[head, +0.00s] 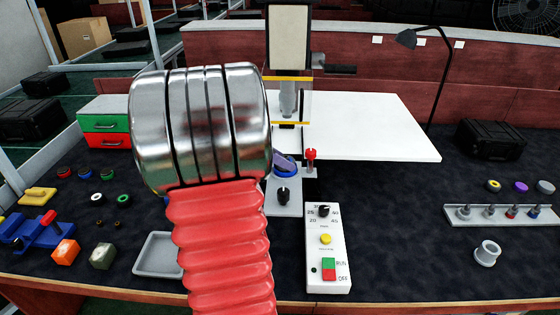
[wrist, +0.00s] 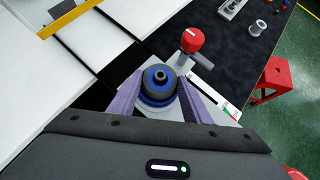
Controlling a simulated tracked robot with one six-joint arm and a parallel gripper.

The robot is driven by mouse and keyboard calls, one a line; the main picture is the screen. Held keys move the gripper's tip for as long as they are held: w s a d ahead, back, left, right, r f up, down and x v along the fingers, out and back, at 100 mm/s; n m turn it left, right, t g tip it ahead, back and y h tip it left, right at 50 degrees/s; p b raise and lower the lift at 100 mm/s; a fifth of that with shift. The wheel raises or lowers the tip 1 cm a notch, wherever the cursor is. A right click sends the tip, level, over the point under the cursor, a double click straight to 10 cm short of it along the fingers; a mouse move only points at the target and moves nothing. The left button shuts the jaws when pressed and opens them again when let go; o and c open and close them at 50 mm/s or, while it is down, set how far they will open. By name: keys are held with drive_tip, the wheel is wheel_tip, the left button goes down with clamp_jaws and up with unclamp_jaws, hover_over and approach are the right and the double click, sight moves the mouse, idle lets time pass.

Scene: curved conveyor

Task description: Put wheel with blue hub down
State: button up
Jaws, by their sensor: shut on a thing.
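In the wrist view, my gripper (wrist: 160,88) has its two purple fingers closed on either side of the wheel with blue hub (wrist: 158,99), a dark round piece with blue rings. The wheel is over or on the light grey plate of the press fixture (wrist: 165,113); I cannot tell whether it touches. In the head view, a purple fingertip (head: 283,159) and the blue of the wheel (head: 287,172) show at the fixture (head: 283,205), below the press ram (head: 288,100). My arm hides most of the gripper there.
A red-knobbed lever (head: 311,155) stands close right of the fixture. A control box (head: 328,250) lies in front. Several other wheels, including a yellow-hubbed one (head: 494,185), lie on the dark bench. A grey tray (head: 157,257) is front left. The white board (head: 370,125) is bare.

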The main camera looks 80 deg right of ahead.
drive_tip(key=shift+f, duration=0.15)
drive_tip(key=o, duration=1.2)
drive_tip(key=shift+a+f, duration=0.1)
drive_tip(key=shift+f, duration=0.05)
drive_tip(key=shift+r, duration=0.25)
drive_tip(key=v, duration=1.2)
drive_tip(key=shift+r, duration=0.15)
